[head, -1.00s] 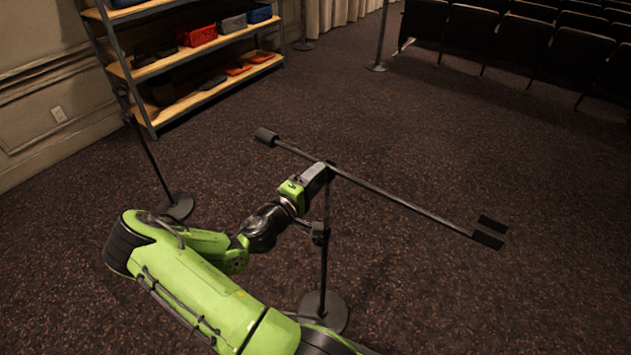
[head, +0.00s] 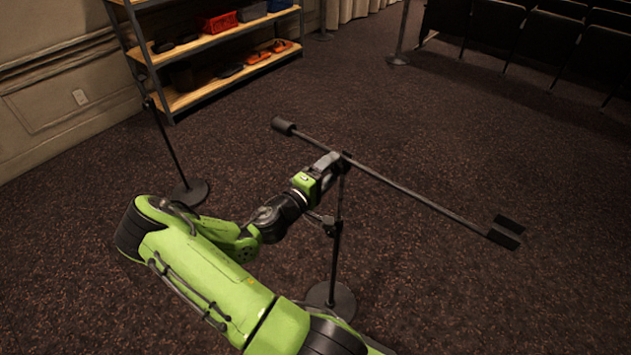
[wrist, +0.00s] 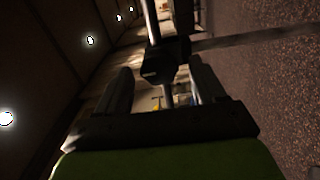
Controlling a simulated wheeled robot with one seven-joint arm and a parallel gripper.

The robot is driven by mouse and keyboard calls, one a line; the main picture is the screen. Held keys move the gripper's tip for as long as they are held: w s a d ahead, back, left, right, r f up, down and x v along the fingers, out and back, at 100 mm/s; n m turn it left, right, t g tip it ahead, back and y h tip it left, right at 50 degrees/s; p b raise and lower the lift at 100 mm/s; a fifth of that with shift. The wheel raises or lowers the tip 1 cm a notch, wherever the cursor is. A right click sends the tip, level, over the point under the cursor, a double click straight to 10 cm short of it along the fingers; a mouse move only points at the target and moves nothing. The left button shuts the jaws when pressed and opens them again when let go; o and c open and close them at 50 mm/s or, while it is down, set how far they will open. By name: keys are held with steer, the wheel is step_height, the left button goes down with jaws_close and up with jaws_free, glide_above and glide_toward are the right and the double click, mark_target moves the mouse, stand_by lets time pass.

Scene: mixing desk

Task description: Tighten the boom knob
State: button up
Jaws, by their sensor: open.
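The mic stand's boom (head: 415,194) runs slantwise on top of a thin upright pole (head: 337,250), with a counterweight (head: 283,126) at its left end and a dark flat end piece at the right. My gripper (head: 334,160) is at the joint where the boom meets the pole. In the wrist view my gripper (wrist: 160,78) is open, one finger on each side. The dark clamp and knob piece (wrist: 163,60) shows between and just beyond the fingertips. I cannot tell whether either finger touches it. In the head view my gripper largely hides the knob.
The stand's round base (head: 331,300) is on the dark carpet. A second stand (head: 188,192) is to the left. A shelf (head: 235,75) with bins is at the back left, and dark seats (head: 540,45) are at the back right. Carpet around the boom is clear.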

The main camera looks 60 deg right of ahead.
steer(key=w+a, duration=0.2)
steer(key=a, duration=1.2)
steer(key=shift+w+a, duration=0.15)
steer(key=shift+a, duration=0.2)
